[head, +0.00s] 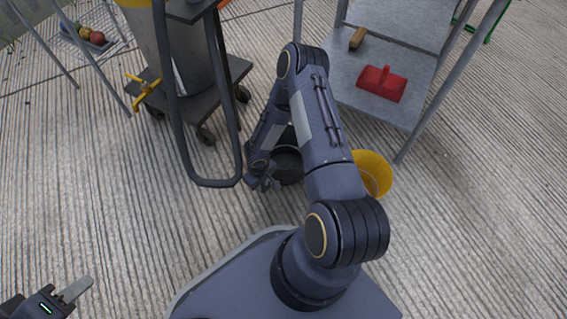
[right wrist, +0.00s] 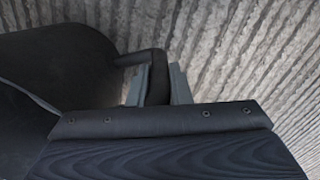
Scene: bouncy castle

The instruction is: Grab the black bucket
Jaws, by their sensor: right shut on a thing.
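The black bucket (head: 289,165) is on the ribbed concrete floor in the head view, partly hidden behind my right arm. My right gripper (head: 263,183) is low at the bucket's left side. In the right wrist view the dark bucket (right wrist: 60,65) fills the left side. A black curved part of it, handle or rim, runs between the two grey fingers of my right gripper (right wrist: 158,86), which is shut on it. I cannot tell whether the bucket is off the floor. My left gripper (head: 75,290) is at the bottom left, apart from everything; its opening is unclear.
A yellow bucket (head: 371,174) stands just right of my right arm. A metal shelf (head: 345,85) behind it holds a red dustpan-like item (head: 381,83) and a brush (head: 357,38). A wheeled bin cart (head: 235,70) stands at upper left.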

